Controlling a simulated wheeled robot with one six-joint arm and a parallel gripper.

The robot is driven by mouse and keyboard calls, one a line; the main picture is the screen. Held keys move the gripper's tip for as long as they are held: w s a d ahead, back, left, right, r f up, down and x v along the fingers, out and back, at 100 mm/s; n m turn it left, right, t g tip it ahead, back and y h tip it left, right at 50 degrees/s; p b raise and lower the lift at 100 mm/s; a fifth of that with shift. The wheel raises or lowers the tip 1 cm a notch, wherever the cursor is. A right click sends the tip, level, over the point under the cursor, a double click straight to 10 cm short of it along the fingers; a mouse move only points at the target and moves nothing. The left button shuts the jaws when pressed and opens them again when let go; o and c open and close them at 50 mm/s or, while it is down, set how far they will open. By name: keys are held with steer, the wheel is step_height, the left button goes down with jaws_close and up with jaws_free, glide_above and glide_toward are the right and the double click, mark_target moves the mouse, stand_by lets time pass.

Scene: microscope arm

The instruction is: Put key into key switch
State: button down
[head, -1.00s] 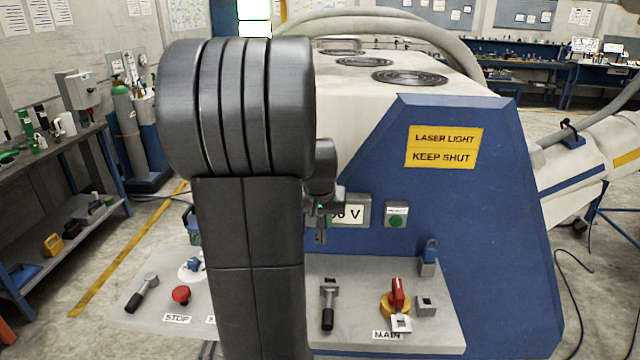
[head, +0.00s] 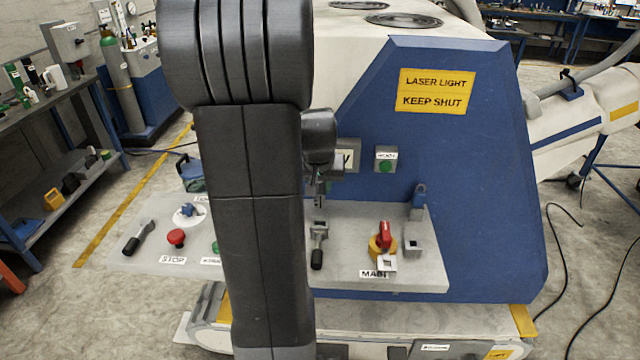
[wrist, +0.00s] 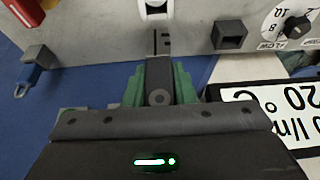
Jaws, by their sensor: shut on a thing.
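The key's narrow toothed end points away from me toward the grey panel. A small gap to the panel cannot be ruled out. In the head view my gripper (head: 319,180) hangs above the panel, right of my arm. A white round fitting (wrist: 155,8) with a dark centre is cut off at the top of the wrist view. I cannot tell whether it is the key switch. My arm hides part of the panel in the head view.
The grey control panel (head: 350,215) carries a red main switch (head: 385,236), a black-handled lever (head: 318,247) and a red stop button (head: 176,237). A blue padlock (head: 419,193) stands at its right back.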

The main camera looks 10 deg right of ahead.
mark_target(320, 207)
steer(key=shift+f+b, duration=1.6)
steer(key=shift+f, duration=0.6)
steer(key=shift+f+b, duration=2.1)
steer(key=shift+f, duration=0.2)
steer(key=c, duration=1.1)
jaws_free()
steer(key=shift+r, duration=0.1)
steer(key=v, duration=1.3)
steer(key=shift+s+a+r, duration=0.1)
steer(key=shift+s+r, duration=0.1)
steer(key=shift+r, duration=0.1)
steer(key=shift+f, duration=0.1)
steer(key=x, duration=1.3)
steer(key=shift+w+f, duration=0.15)
steer(key=shift+r+p, duration=0.25)
steer(key=shift+p, duration=0.05)
